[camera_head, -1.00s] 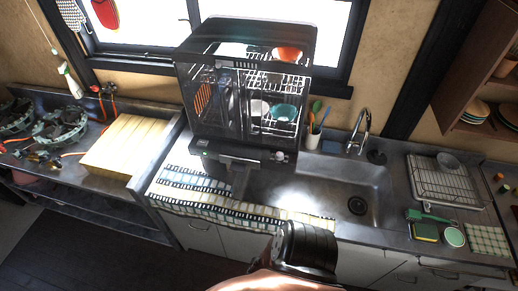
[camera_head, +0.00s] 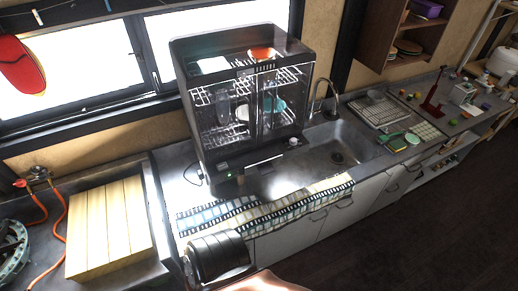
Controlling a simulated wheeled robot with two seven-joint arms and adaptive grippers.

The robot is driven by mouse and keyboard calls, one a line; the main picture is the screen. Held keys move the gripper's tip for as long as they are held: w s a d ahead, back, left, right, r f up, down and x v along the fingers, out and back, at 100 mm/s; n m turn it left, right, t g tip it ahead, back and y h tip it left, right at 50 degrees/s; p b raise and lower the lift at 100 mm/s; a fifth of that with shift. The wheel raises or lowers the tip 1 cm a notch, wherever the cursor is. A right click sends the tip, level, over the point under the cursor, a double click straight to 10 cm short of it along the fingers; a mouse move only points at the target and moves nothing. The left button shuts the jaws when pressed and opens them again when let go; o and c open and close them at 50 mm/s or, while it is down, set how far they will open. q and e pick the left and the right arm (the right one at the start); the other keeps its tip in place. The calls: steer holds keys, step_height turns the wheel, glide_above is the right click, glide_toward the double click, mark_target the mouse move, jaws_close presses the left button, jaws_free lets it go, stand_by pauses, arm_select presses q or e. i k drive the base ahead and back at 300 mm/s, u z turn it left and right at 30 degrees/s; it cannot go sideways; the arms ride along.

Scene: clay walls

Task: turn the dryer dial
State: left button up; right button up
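The dryer (camera_head: 243,95) is a dark, glass-fronted dish cabinet standing on the counter in front of the window. Racks with plates and bowls show through its glass. Its lower front strip carries a small round light-coloured dial (camera_head: 293,142) near the right end and a green light near the left. The dial's pointing direction is too small to tell. A black cylindrical part of my arm shows at the lower left, in front of the counter and well apart from the dial. No gripper fingers are in view.
A patterned cloth (camera_head: 265,207) lies along the counter's front edge. The sink (camera_head: 335,150) with its faucet (camera_head: 322,98) is right of the dryer. A drying rack (camera_head: 380,108) stands beyond it. A slatted wooden box (camera_head: 108,228) sits at left. Open floor (camera_head: 420,230) lies at right.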

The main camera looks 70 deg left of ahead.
mark_target(293, 141)
steer(key=k, duration=0.4)
steer(key=u, duration=1.8)
steer(key=i, duration=0.2)
steer(key=u, duration=0.1)
